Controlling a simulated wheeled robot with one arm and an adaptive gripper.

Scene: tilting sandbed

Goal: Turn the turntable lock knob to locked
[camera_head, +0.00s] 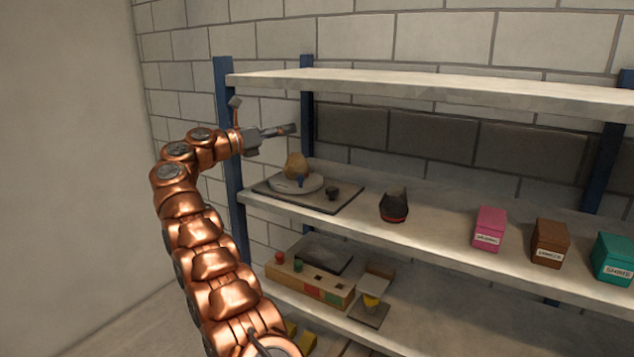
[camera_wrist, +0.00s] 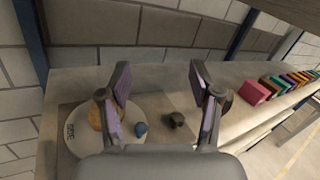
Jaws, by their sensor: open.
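The turntable is a pale round disc (camera_head: 286,183) on a dark base plate (camera_head: 343,197), at the left end of the middle shelf. A tan rounded lump (camera_head: 296,166) sits on the disc, with a small blue piece (camera_head: 301,181) at its edge. A small dark knob (camera_head: 332,193) stands on the plate to the right of the disc. The knob also shows in the wrist view (camera_wrist: 176,120), between my fingers in the picture. My gripper (camera_wrist: 158,80) is open and empty. In the head view it is above the turntable, apart from it. The knob's lock marking cannot be read.
A black container with a red band (camera_head: 394,206) stands right of the plate. Pink (camera_head: 489,229), brown (camera_head: 549,242) and teal (camera_head: 613,258) boxes stand farther right. The upper shelf (camera_head: 420,88) overhangs, and a blue post (camera_head: 230,160) rises at left. A wooden block holder (camera_head: 310,282) is below.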

